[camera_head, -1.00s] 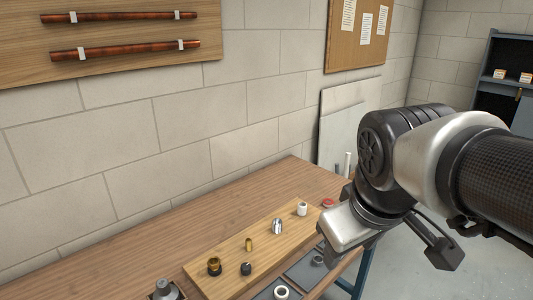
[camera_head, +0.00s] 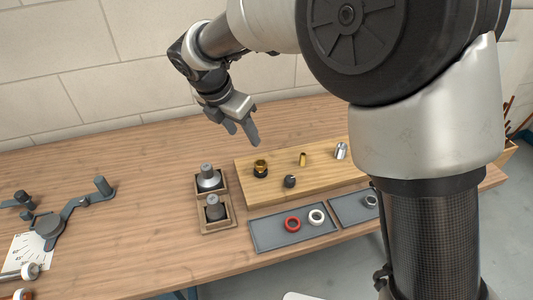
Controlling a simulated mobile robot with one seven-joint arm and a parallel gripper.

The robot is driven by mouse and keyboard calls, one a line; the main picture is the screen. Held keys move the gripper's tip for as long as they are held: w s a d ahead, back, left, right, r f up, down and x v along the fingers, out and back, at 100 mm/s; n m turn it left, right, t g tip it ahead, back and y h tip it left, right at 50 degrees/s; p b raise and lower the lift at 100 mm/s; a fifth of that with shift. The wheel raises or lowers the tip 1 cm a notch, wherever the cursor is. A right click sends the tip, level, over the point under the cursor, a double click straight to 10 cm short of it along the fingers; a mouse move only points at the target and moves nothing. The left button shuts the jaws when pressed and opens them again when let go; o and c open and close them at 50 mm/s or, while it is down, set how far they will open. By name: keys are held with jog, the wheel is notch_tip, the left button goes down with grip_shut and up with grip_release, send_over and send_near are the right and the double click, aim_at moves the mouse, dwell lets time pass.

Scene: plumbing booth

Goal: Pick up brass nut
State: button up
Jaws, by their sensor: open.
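A short, wide brass piece with a dark lower part, which looks like the brass nut (camera_head: 260,166), stands near the left end of a wooden board on the bench. A slim upright brass cylinder (camera_head: 303,159) stands to its right on the same board. My gripper (camera_head: 243,132) points down above the bench, up and slightly left of the nut in the picture. Its fingers are apart, with nothing seen between them, and it does not touch the nut.
The wooden board (camera_head: 328,177) also bears a dark knob (camera_head: 290,181) and a silver fitting (camera_head: 341,151). Two weights in wooden holders (camera_head: 216,227) stand left of it. A grey tray (camera_head: 267,234) with red and white rings lies in front. The bench's back left is clear.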

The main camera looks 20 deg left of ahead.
aim_at(260, 164)
jog(key=b+x, duration=0.1)
jog(key=x, duration=1.5)
jog(key=shift+s+f, duration=0.1)
jog(key=c, duration=1.2)
